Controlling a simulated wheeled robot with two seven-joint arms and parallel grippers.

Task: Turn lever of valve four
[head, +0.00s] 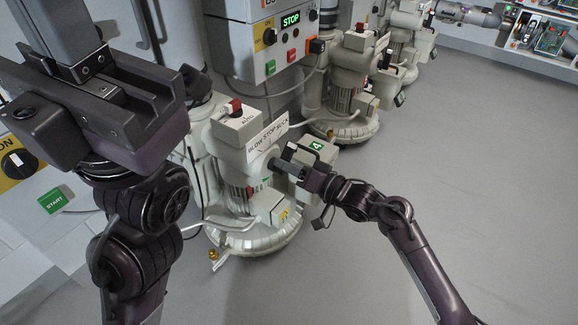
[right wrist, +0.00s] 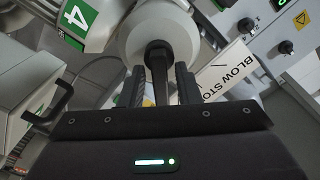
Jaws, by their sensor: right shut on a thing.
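The blower unit with the green "4" label (head: 317,146) stands at the middle of the head view. A "BLOW STOP SUCK" plate (head: 267,136) is fixed on it. In the right wrist view the "4" label (right wrist: 75,16) is at upper left, beside the round light valve housing (right wrist: 160,35). The dark lever (right wrist: 158,68) of this valve points down from the housing between my fingers. My right gripper (head: 290,164) is shut on the lever. My left gripper (head: 65,40) seems raised close to the head camera at upper left; its fingers cannot be made out clearly.
Similar blowers (head: 350,90) stand in a row behind. A control box with a green STOP display (head: 290,20) hangs above. A panel with a START label (head: 54,200) is at left. Grey floor (head: 480,150) is free at right.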

